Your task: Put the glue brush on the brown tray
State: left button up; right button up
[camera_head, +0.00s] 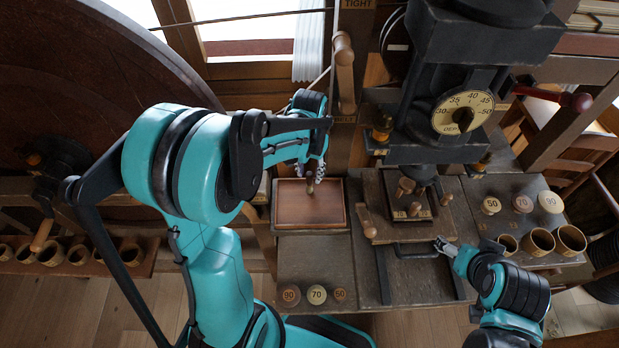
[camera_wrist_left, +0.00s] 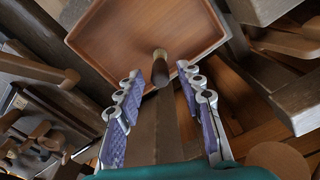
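The brown tray (camera_head: 283,214) lies on the grey bench left of the press and fills the top of the left wrist view (camera_wrist_left: 100,25). My left gripper (camera_head: 308,168) is above the tray. In the left wrist view its fingers (camera_wrist_left: 158,82) are spread wide. A short dark rod with a tan end, apparently the glue brush (camera_wrist_left: 160,72), shows between and just beyond the fingertips, with gaps on both sides. It also shows below the gripper in the head view (camera_head: 311,187). I cannot tell whether it touches the tray. My right gripper (camera_head: 443,246) is beside the press base; its opening is unclear.
The press (camera_head: 465,55) with a dial stands right of the tray, its wooden base (camera_head: 385,226) close by. Numbered discs (camera_head: 316,294) sit in front of the tray. More discs (camera_head: 522,203) and wooden cups (camera_head: 539,243) stand at the right. A wooden handle (camera_head: 344,70) rises behind the tray.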

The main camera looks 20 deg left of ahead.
pick_arm(q)
notch_tip(320, 180, up, 6)
jog(key=shift+s+r+p, duration=0.1)
jog(key=shift+r+p, duration=0.1)
jog(key=shift+p, duration=0.3)
jog(key=s+d+r+t, duration=0.2)
jog(key=s+r+t, duration=0.1)
jog(key=s, duration=0.3)
jog(key=s+d+r+t, duration=0.3)
jog(key=s+t, duration=0.1)
jog(key=s, duration=0.2)
jog(key=shift+w+f, duration=0.1)
jog(key=shift+f, duration=0.05)
